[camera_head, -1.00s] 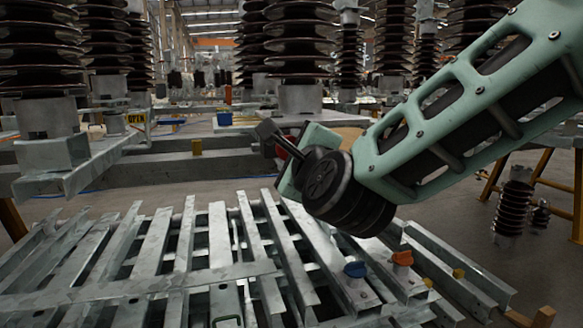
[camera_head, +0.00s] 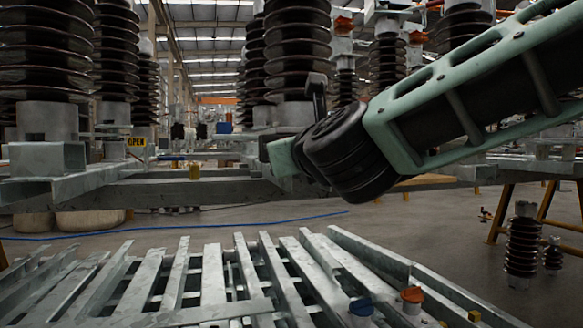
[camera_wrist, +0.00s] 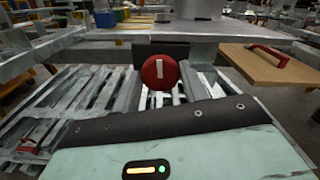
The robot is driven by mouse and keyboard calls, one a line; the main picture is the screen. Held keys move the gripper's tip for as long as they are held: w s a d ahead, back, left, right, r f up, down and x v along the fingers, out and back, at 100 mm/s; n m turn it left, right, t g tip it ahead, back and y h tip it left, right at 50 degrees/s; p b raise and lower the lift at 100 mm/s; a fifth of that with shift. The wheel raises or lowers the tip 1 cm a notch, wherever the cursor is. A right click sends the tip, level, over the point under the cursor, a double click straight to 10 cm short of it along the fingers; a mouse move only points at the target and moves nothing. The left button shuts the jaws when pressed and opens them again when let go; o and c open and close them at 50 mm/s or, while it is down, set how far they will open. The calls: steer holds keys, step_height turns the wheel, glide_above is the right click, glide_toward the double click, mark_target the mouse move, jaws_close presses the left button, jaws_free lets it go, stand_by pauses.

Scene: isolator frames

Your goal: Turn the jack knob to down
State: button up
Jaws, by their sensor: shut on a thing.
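The jack knob, a round red disc with a whitish upright bar (camera_wrist: 159,70), is in the middle of the wrist view, in front of a dark block. My gripper (camera_head: 281,157) is at the end of my arm in the head view, beside the grey steel frame. The knob cannot be made out in the head view. The pale green housing with a black edge fills the bottom of the wrist view. The fingertips are hidden, so the exact contact with the knob cannot be seen. My gripper is shut on the knob.
Slatted grey metal rails (camera_head: 200,285) lie below my arm. A blue cap (camera_head: 361,307) and an orange cap (camera_head: 412,295) sit at their right. Tall brown ribbed insulators (camera_head: 298,55) stand behind. A wooden board (camera_wrist: 275,65) with a red handle is at the wrist view's right.

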steer(key=shift+m+b, duration=0.45)
steer(key=shift+m, duration=0.15)
steer(key=o, duration=1)
